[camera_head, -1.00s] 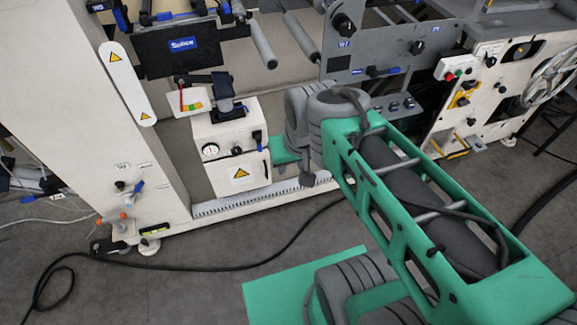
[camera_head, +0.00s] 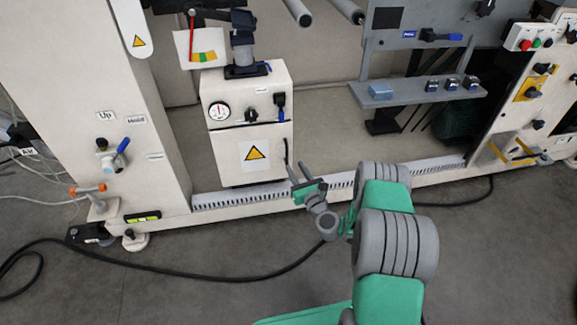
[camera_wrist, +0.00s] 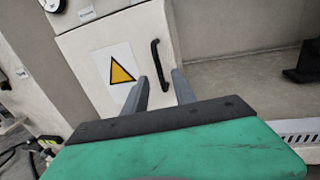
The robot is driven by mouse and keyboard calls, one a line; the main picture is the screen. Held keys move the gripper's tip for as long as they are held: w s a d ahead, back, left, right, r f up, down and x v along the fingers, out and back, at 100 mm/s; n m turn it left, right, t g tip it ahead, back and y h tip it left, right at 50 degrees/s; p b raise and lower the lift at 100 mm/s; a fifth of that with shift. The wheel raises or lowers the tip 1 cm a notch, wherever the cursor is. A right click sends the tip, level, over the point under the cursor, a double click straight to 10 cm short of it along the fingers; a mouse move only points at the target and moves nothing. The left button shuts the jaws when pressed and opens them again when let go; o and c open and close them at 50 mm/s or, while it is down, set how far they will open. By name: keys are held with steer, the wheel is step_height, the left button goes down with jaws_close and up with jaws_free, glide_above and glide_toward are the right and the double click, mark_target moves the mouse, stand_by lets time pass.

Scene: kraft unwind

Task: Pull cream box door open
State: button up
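The cream box (camera_head: 248,95) stands on the machine's base, with a gauge, a black knob and a blue-levered valve on its upper part. Its door (camera_head: 228,155) bears a yellow warning triangle and looks closed. The door also shows in the wrist view (camera_wrist: 95,40). A dark upright handle (camera_wrist: 160,65) is on the door's right side; in the head view it is a thin dark bar (camera_head: 286,152). My gripper (camera_head: 297,170) is just in front of the door's lower right. In the wrist view its fingers (camera_wrist: 160,82) are apart and empty, with the handle beyond the gap between them.
A cream pillar (camera_head: 105,90) with valves stands left of the box. A slotted white rail (camera_head: 245,197) runs along the base below it. A grey shelf (camera_head: 420,92) with small switches is at right. A black cable (camera_head: 200,277) lies on the open grey floor.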

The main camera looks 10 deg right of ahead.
mark_target(287, 155)
steer(key=w, duration=0.2)
steer(key=w+a, duration=0.1)
steer(key=w, duration=0.1)
steer(key=w+b, duration=0.1)
steer(key=w, duration=0.1)
steer(key=shift+w+a+r, duration=0.15)
steer(key=shift+w+a, duration=0.05)
steer(key=shift+a, duration=0.05)
steer(key=shift+c, duration=0.3)
jaws_close()
stand_by(0.7)
